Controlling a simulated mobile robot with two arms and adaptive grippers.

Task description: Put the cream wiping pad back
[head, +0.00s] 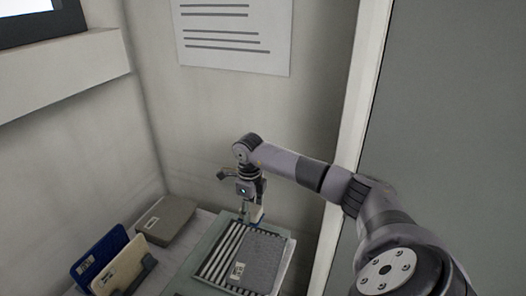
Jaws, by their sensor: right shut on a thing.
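My right gripper (252,203) points down over the back end of a slatted tray (221,252). It is shut on a small pale thing that looks like the cream wiping pad (256,214), of which only a small part shows below the fingers. I cannot tell whether the pad touches the tray or hangs just above it. A grey textured panel (262,258) with a pale label lies on the right part of the slatted tray. My left gripper is not in view.
At the left, a blue panel (99,256) and a tan panel (127,264) lean upright, close together. A grey-beige block (170,218) with a label lies behind them. Walls close in the back and left. A pale post (355,110) stands right of the tray.

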